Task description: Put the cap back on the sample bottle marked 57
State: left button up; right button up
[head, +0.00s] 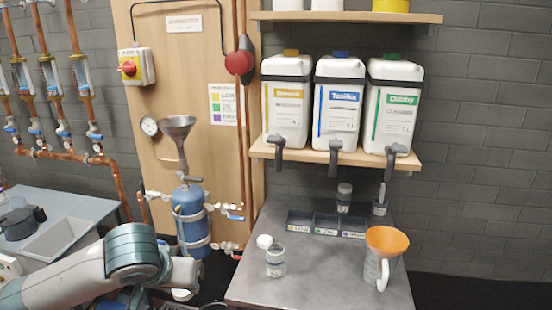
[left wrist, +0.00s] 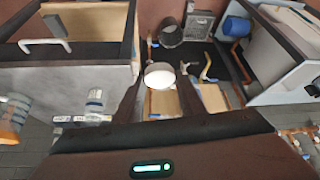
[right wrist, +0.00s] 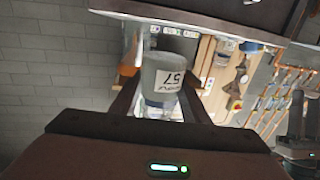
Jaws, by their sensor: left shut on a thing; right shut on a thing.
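The sample bottle (right wrist: 168,78) is grey and translucent, with a white label reading 57. It appears upside down in the right wrist view, between the fingers of my right gripper (right wrist: 165,100), which is shut on it. A round white cap (left wrist: 159,75) is between the fingers of my left gripper (left wrist: 168,88), which is shut on it. In the head view my left arm reaches in at the lower left, its gripper near the bottom edge. My right gripper is outside the head view. The wrist views do not show cap and bottle touching.
Another small bottle (head: 275,265) stands on the grey bench (head: 330,280), with a white round piece (head: 264,241) beside its top. Behind are a divided tray (head: 326,224) and a grey-topped bottle (head: 344,197). An orange funnel (head: 388,240) sits in a jug at the right.

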jog(key=shift+w+a, duration=0.1)
jog(key=shift+a, duration=0.05)
jog(key=w+a+n+g+y, duration=0.2)
jog(key=w+a+n+y, duration=0.1)
jog(key=a, duration=0.4)
jog(key=w+a+n+g+y, duration=0.2)
jog(key=w+a+n+y, duration=0.1)
jog(key=a+n+y, duration=0.2)
jog(key=a+y, duration=0.2)
jog(key=y, duration=0.1)
jog(key=shift+w+a+f+y, duration=0.25)
jog(key=shift+w+a+y, duration=0.05)
jog(key=shift+w+a, duration=0.1)
pick_arm(q)
jog(key=shift+d, duration=0.1)
jog(key=s+d+r+m+g+h, duration=0.1)
jog(key=d+r+m+h, duration=0.1)
jog(key=d+m, duration=0.3)
jog(key=s+d+r+m+g+h, duration=0.1)
jog(key=d+r+m, duration=0.4)
jog(key=d, duration=0.6)
jog(key=d+r+m+g+h, duration=0.3)
jog(key=d+m, duration=0.3)
jog(key=d, duration=0.2)
jog(key=shift+s+r+m, duration=0.4)
jog(key=shift+r, duration=0.25)
jog(key=shift+d+f, duration=0.1)
jog(key=shift+f, duration=0.05)
jog(key=shift+f, duration=1.9)
jog(key=shift+f, duration=0.8)
